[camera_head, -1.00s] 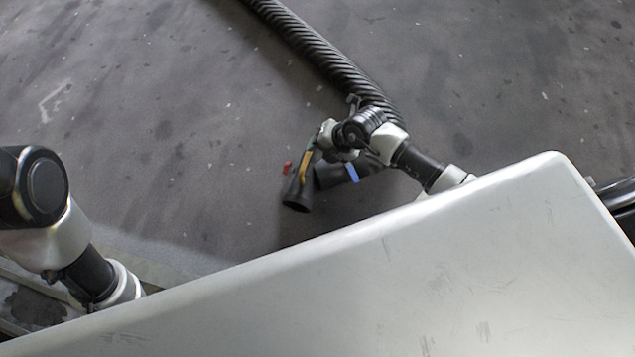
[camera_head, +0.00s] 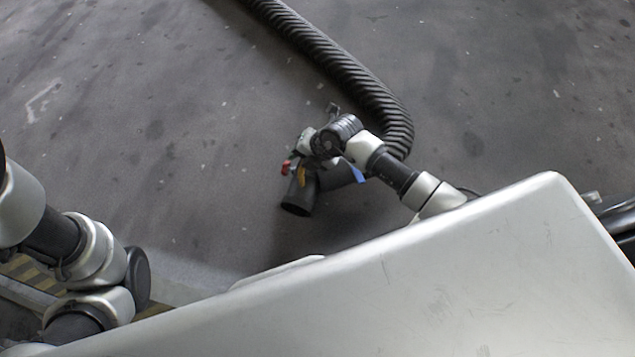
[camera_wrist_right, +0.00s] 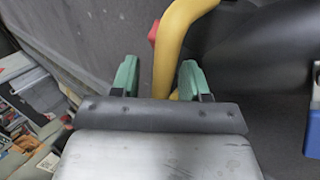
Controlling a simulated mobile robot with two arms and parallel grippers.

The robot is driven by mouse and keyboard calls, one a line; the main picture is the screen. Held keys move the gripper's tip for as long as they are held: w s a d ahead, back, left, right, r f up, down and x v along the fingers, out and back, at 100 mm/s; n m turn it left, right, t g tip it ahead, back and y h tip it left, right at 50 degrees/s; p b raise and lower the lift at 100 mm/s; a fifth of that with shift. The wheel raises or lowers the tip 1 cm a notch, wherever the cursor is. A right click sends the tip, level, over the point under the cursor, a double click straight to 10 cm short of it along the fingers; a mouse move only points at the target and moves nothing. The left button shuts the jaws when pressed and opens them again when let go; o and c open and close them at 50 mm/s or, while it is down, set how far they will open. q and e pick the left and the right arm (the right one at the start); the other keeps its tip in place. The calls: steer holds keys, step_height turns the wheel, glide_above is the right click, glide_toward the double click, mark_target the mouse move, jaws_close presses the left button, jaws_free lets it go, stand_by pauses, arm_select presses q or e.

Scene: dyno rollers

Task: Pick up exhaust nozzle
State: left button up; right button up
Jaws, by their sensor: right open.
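The exhaust nozzle (camera_head: 297,195) is black and forked, with a yellow handle (camera_head: 301,174), a red part and a blue part. It lies at the end of a ribbed black hose (camera_head: 345,72). My right gripper (camera_head: 300,150) is at the nozzle and partly hides it in the head view. In the right wrist view the green-tipped fingers (camera_wrist_right: 159,76) are open, with the yellow handle (camera_wrist_right: 166,55) showing between them. The handle runs up past the fingertips; I cannot tell whether they touch it. My left gripper is out of view; only my left arm shows.
The hose runs from the nozzle to the top of the head view over a grey, stained floor (camera_head: 150,120). My pale body covers the lower right. Yellow-black striped marking (camera_head: 32,272) shows at lower left. The floor left of the nozzle is clear.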

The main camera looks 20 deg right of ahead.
steer(key=shift+c, duration=0.3)
jaws_close()
stand_by(1.1)
steer(key=shift+w+a+r, duration=0.1)
steer(key=shift+w+r, duration=0.05)
